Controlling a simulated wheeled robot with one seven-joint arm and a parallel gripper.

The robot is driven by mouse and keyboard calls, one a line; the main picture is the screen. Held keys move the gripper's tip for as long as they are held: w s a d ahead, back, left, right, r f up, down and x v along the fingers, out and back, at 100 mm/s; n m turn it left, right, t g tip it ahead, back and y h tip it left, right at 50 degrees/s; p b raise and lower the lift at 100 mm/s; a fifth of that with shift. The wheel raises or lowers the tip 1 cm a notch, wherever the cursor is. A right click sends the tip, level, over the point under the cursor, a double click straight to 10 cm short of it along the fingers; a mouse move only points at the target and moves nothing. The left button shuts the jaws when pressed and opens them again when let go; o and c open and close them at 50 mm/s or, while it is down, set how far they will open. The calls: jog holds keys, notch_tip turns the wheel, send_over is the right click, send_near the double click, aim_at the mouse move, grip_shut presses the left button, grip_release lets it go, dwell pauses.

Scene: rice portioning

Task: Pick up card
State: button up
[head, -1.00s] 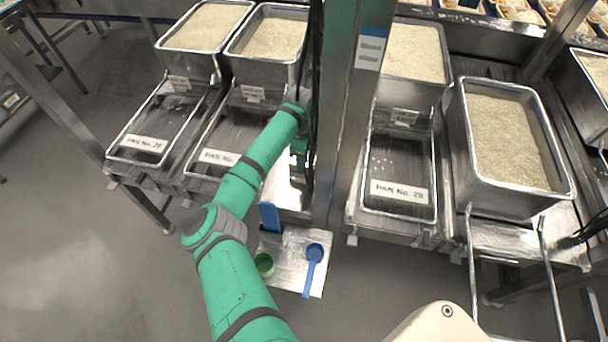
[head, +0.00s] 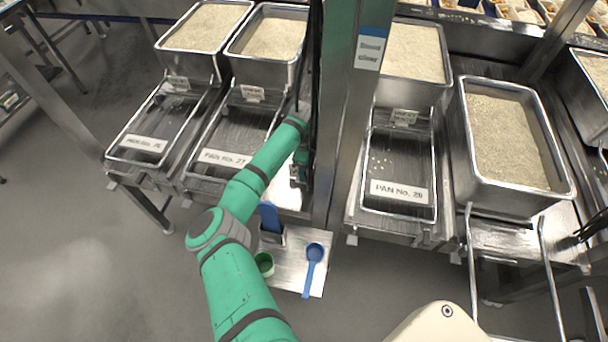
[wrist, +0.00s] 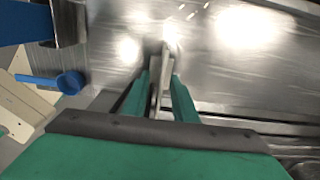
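A blue flat piece (head: 270,217), which may be the card, stands upright in a small metal holder beside my arm. A blue piece with metal at its end also shows at the top left of the wrist view (wrist: 25,22). My gripper (head: 299,174) is over a shiny metal surface, behind and to the right of the blue piece and apart from it. In the wrist view its two fingers (wrist: 161,78) point at the metal and stand close together. I cannot tell whether they touch or hold something thin.
A metal shelf (head: 290,278) carries a blue scoop (head: 314,262) and a green cup (head: 264,264). A steel post (head: 350,130) stands right of my gripper. Rice bins and labelled pans, such as PAN No. 28 (head: 400,193), flank it on both sides.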

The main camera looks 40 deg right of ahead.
jog(key=shift+f, duration=0.15)
grip_shut()
dwell(0.4)
